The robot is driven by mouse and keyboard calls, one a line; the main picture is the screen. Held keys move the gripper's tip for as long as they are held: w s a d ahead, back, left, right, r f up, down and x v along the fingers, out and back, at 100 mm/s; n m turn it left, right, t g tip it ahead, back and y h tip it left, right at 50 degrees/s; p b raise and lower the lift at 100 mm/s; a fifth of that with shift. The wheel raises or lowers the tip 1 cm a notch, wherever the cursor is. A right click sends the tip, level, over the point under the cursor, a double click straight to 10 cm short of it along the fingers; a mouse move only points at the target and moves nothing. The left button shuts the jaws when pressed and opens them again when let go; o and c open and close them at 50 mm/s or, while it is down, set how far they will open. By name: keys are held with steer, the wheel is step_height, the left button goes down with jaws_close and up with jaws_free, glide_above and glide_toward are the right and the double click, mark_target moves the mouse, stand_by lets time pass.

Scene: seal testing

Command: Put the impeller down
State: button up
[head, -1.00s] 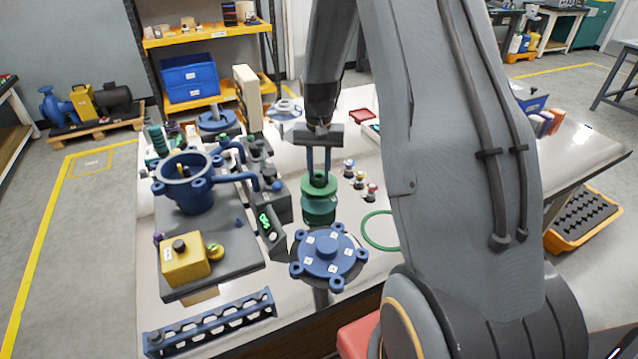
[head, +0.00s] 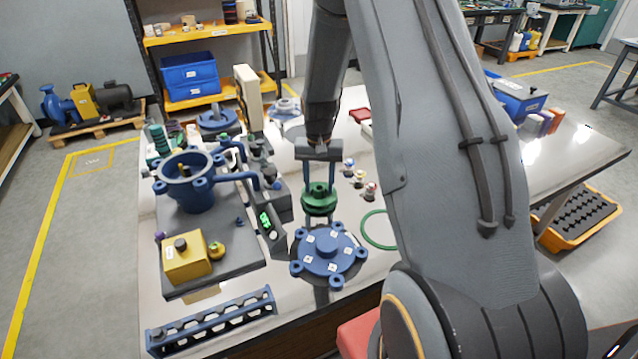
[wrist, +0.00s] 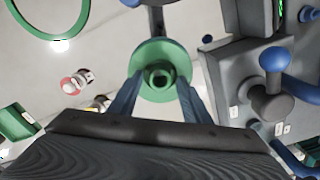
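The impeller's underside is hidden.
A blue pump housing (head: 187,190) and a yellow box (head: 186,258) stand on a grey plate to the left. A green ring (head: 366,238) lies to the right, near several small capped fittings (head: 359,178). A blue rack (head: 210,322) is at the front edge.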

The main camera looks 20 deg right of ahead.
step_height(320, 180, up, 12)
steer(key=b, duration=0.3)
steer(key=s+a+n, duration=0.3)
steer(key=s+a, duration=0.3)
steer(key=s, duration=0.5)
steer(key=s+a+n, duration=0.3)
steer(key=s+a, duration=0.3)
steer(key=s, duration=0.5)
steer(key=shift+s+a+r+t, duration=0.15)
steer(key=shift+r+t, duration=0.1)
steer(key=shift+t, duration=0.05)
